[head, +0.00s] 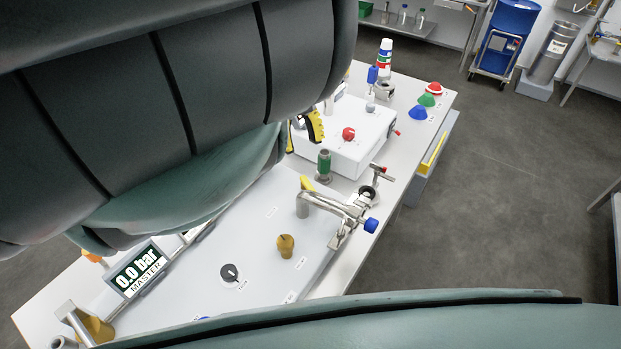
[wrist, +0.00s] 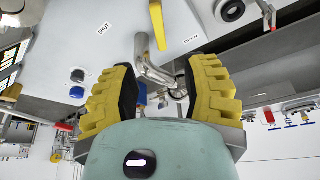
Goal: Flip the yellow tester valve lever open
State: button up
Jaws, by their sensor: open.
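The yellow tester valve lever (head: 307,183) sits at the top of a bent metal pipe fitting (head: 303,206) on the white bench panel. In the wrist view the lever (wrist: 157,25) shows as a yellow bar at the top, beyond the fingertips. My gripper (wrist: 162,70) is open, with its yellow ridged fingers wide apart. The metal pipe (wrist: 147,62) shows between and beyond the fingers, and the lever is not between them. In the head view my arm hides most of the gripper; yellow finger parts (head: 316,127) show behind the lever, apart from it.
A green-topped post (head: 324,165) stands close behind the lever. A white box with a red knob (head: 348,133) is farther back. A brass knob (head: 285,245), a black dial (head: 229,272) and a display reading 0.0 bar (head: 137,270) are nearer. Clear floor lies right.

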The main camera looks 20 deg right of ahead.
aim_at(311, 188)
jog(key=p+x, duration=0.1)
jog(key=x, duration=0.8)
jog(key=shift+s+f+p, duration=0.15)
jog(key=shift+f+p, duration=0.1)
jog(key=shift+p, duration=0.1)
jog(key=shift+s+f, duration=0.15)
jog(key=shift+f, duration=0.4)
jog(key=shift+o, duration=0.4)
jog(key=shift+d, duration=0.1)
grip_shut()
